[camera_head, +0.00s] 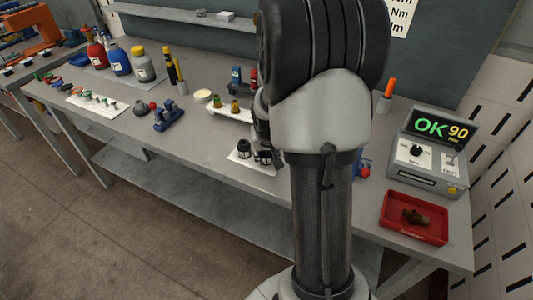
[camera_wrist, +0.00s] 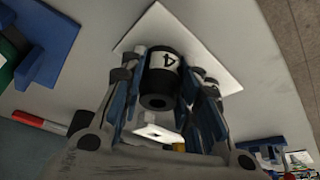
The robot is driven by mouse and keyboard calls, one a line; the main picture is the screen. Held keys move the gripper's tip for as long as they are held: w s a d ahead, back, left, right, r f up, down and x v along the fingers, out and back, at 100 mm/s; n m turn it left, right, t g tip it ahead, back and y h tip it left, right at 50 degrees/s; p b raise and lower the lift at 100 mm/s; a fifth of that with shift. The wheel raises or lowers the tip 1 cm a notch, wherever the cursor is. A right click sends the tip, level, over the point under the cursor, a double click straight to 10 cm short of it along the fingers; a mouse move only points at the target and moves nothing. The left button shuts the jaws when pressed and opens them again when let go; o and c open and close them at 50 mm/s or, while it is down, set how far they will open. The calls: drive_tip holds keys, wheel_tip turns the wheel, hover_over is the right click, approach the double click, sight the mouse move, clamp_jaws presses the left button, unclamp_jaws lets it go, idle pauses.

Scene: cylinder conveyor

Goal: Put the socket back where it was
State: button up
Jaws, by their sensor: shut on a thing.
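In the wrist view, a black socket (camera_wrist: 158,85) with a white label reading 4 sits between the fingers of my gripper (camera_wrist: 165,70), which are shut on it. The white mat (camera_wrist: 219,78) lies just beyond the socket. I cannot tell whether the socket touches it. In the head view, my gripper (camera_head: 263,140) is low over the white mat (camera_head: 240,160), partly hidden by my arm. A dark socket (camera_head: 243,148) with a light band stands on the mat left of my gripper. The held socket is hard to tell from the dark fingers there.
A tester (camera_head: 428,165) showing OK 90 and a red tray (camera_head: 395,233) with a brown part stand at the right. A blue holder (camera_head: 167,118), a white board (camera_head: 95,108) and several bottles stand left. The bench front left of the mat is clear.

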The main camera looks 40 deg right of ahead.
drive_tip(key=shift+f, duration=0.25)
drive_tip(key=o, duration=1.1)
drive_tip(key=p+v, duration=0.5)
drive_tip(key=v, duration=0.8)
drive_tip(key=s+a+r+n+y, duration=0.1)
drive_tip(key=s+a+r+n, duration=0.1)
drive_tip(key=a+r, duration=0.35)
drive_tip(key=s+a+r+n, duration=0.1)
drive_tip(key=s+a+r, duration=0.2)
drive_tip(key=a, duration=0.5)
drive_tip(key=s+a+r+n, duration=0.1)
drive_tip(key=s+a, duration=0.2)
drive_tip(key=s+a+n+y, duration=0.1)
drive_tip(key=s+a+n, duration=0.1)
drive_tip(key=s+a, duration=0.1)
drive_tip(key=s+a+r+n+t, duration=0.1)
drive_tip(key=s+a, duration=0.3)
drive_tip(key=s, duration=0.1)
drive_tip(key=shift+a+r+y, duration=0.1)
drive_tip(key=shift+r+y, duration=0.2)
drive_tip(key=shift+y, duration=0.1)
